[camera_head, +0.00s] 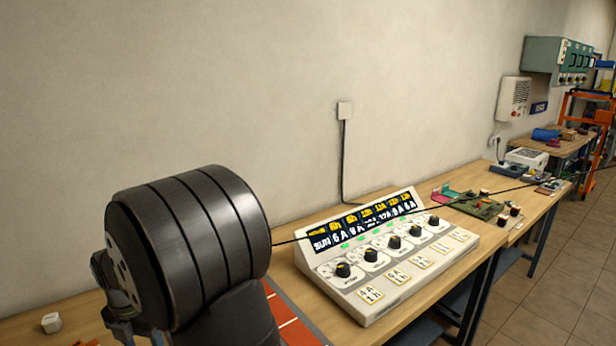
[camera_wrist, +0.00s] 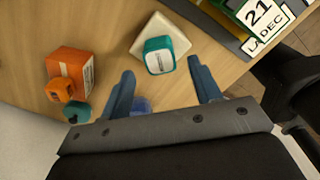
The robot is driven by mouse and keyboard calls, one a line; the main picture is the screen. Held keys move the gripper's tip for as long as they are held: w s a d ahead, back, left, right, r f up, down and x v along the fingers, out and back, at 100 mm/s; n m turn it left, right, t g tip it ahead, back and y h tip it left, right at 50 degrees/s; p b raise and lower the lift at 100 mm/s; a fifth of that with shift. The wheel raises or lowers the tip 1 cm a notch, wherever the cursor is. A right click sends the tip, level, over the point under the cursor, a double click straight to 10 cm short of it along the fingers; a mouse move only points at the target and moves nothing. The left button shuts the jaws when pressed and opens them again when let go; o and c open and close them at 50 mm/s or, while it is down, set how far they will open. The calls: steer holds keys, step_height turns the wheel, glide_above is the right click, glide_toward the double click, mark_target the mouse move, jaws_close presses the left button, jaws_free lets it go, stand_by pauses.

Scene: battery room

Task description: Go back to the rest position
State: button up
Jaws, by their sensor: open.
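My gripper (camera_wrist: 161,68) is open in the wrist view, with its two blue-grey fingers spread apart. A teal block with a pale label (camera_wrist: 159,62) shows between and beyond the fingertips. It stands on or in front of a white square piece (camera_wrist: 178,32) on the wooden table. I see neither finger touching it, but its height against the fingertips is unclear. A small blue thing (camera_wrist: 141,104) is partly hidden behind the gripper's edge. In the head view a large black ribbed part of my arm fills the lower left, and the fingertips cannot be made out there.
An orange box (camera_wrist: 72,66) and small orange and teal pieces lie left of the fingers. A calendar block (camera_wrist: 262,18) is at upper right. The charger panel with several knobs (camera_head: 365,306) stands on the bench right of my arm. A small white piece (camera_head: 51,323) lies at left.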

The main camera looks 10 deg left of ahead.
step_height(320, 180, down, 5)
steer(key=shift+f, duration=0.15)
step_height(320, 180, up, 3)
steer(key=shift+f, duration=0.2)
steer(key=shift+r, duration=0.65)
